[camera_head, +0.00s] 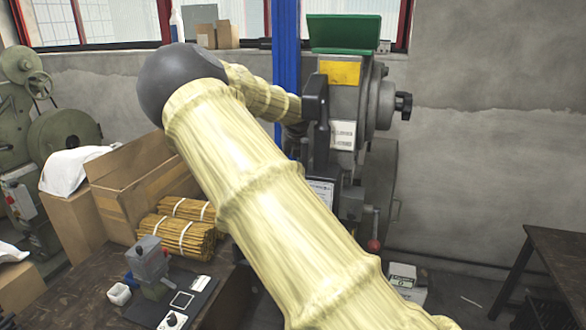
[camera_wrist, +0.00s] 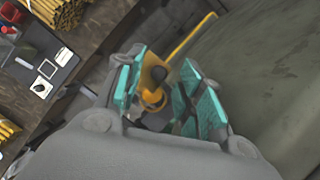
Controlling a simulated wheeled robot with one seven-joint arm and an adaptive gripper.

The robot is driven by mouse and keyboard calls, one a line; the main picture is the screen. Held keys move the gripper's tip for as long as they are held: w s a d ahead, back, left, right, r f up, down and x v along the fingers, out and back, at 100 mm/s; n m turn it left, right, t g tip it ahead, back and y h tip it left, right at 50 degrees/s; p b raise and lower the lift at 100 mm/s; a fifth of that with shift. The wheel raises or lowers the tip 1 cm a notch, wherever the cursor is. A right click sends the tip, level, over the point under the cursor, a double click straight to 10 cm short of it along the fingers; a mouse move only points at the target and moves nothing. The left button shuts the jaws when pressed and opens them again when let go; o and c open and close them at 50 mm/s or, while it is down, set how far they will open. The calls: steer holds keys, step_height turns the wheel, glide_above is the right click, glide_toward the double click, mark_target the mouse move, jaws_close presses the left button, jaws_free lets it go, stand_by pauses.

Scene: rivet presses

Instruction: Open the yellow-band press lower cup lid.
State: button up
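The yellow-band press (camera_head: 347,150) stands upright against the back wall in the head view, with a yellow band (camera_head: 340,73) near its top. My pale arm crosses in front and hides much of its lower part. I cannot pick out the lower cup lid in either view. My gripper (camera_wrist: 162,98) shows in the wrist view with its teal finger pads apart. A yellow part (camera_wrist: 153,78) with a dark spot shows beyond the gap between the pads, and I see nothing held. I cannot tell whether the fingers touch this part.
A green top piece (camera_head: 343,33) sits on the press. A red-knobbed lever (camera_head: 374,244) is low on its right. A small grey press (camera_head: 149,262) stands on the wooden table at lower left, near bundled sticks (camera_head: 175,235) and cardboard boxes. A dark table (camera_head: 560,255) is at right.

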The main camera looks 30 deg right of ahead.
steer(key=v, duration=1)
steer(key=shift+s+r, duration=0.1)
steer(key=shift+r, duration=0.05)
